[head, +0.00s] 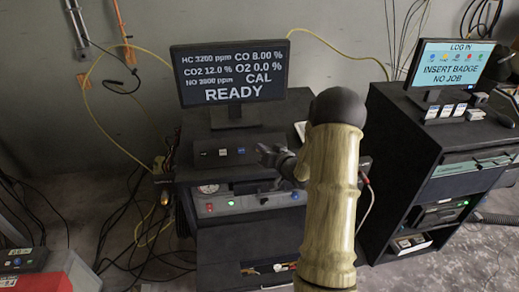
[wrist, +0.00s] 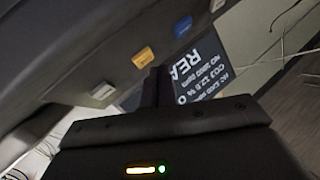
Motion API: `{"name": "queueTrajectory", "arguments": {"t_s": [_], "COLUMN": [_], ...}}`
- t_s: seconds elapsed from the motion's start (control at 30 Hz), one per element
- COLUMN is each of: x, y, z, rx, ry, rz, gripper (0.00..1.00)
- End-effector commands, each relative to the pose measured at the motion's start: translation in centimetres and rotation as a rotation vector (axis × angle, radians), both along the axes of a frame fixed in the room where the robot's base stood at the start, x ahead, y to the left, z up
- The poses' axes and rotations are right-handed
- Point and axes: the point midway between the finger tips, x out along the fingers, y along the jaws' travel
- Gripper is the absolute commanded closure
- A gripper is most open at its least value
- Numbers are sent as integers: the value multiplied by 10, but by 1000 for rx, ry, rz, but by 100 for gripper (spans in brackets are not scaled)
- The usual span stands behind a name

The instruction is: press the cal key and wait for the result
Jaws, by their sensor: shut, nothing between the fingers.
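The analyser box (head: 212,158) is dark and sits on the cart below the monitor (head: 232,120), with small keys on its face. The monitor reads CAL READY under several gas values. In the wrist view a row of keys shows: a white key (wrist: 103,91), a yellow key (wrist: 143,57) and a blue key (wrist: 182,26), with another pale key at the top edge. I cannot read which is the cal key. My gripper (head: 266,150) is shut and empty at the box's right end. In the wrist view its dark fingers (wrist: 161,72) end near the yellow key; contact cannot be told.
My arm covers the cart's right part. Below the box is a grey panel (head: 240,206) with a red knob and a green light. A second cabinet (head: 400,150) with a login screen (head: 449,66) stands right. Cables and a yellow hose hang at the left.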

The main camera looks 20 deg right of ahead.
Motion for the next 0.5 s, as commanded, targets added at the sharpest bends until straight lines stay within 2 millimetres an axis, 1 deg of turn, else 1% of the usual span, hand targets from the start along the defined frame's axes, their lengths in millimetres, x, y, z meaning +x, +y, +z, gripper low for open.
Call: {"name": "queueTrajectory", "arguments": {"t_s": [0.17,0.5], "x": [4,4], "y": [-1,-1], "z": [-6,-6], "rx": [0,0], "ry": [0,0], "rz": [0,0], "gripper": [100,100]}}
